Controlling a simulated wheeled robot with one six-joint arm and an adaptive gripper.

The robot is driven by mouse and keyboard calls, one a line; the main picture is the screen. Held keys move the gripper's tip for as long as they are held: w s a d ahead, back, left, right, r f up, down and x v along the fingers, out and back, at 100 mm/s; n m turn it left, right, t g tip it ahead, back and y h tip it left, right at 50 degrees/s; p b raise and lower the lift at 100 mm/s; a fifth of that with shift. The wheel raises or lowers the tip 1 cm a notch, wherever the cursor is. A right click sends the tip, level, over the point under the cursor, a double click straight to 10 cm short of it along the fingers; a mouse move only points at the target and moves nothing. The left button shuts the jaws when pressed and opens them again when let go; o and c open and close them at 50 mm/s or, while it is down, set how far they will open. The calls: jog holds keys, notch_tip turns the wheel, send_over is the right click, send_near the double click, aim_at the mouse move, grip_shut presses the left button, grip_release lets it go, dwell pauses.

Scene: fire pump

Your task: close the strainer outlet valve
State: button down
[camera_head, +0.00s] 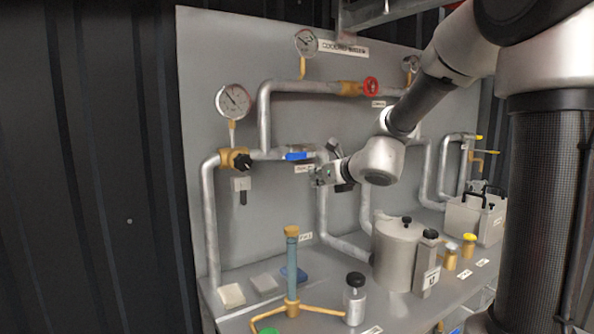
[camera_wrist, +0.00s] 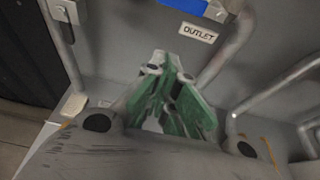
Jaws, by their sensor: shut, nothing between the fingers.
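The outlet valve has a blue lever handle (camera_head: 297,156) that lies along the horizontal pipe on the grey panel. Its blue handle (camera_wrist: 188,4) also shows at the top edge of the wrist view, partly cut off. A white label reading OUTLET (camera_wrist: 198,33) is on the panel just below it. My gripper (camera_head: 319,174) is just right of and below the handle in the head view, apart from it as far as I can tell. In the wrist view my gripper (camera_wrist: 170,70) has its green fingers together with nothing held. The valve body is hard to make out.
A brass valve with a black knob (camera_head: 236,160) is left of the blue handle. A red handwheel (camera_head: 371,86) is on the upper pipe.

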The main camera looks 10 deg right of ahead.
aim_at(301, 156)
jog(key=x, duration=1)
jog(key=shift+r, duration=1.95)
